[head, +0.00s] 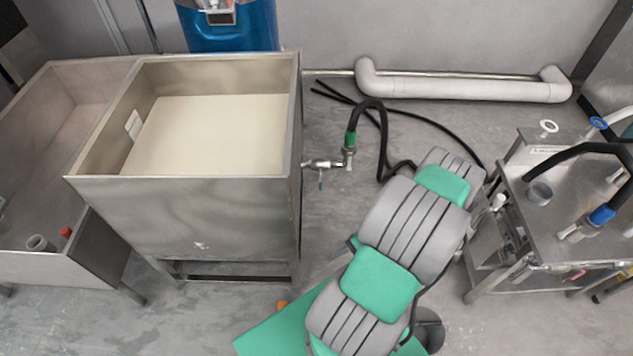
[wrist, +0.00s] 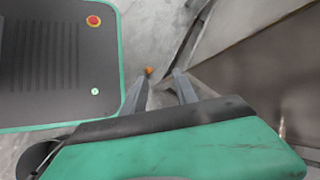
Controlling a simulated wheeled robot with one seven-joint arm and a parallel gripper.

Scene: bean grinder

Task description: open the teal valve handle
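I cannot make out the handle in the wrist view. My gripper (wrist: 159,76) shows in the wrist view with its two dark fingers spread apart and nothing held between them. In the head view my arm's links hide it. My arm is folded to the lower right of the valve, and the gripper is apart from the handle.
The steel tank (head: 190,215) with a pale inside stands left of the valve. A black hose (head: 383,140) curves from the fitting down behind my arm. A steel cart (head: 570,225) stands at right. A small orange thing (head: 282,304) lies low near the tank, also in the wrist view (wrist: 149,71).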

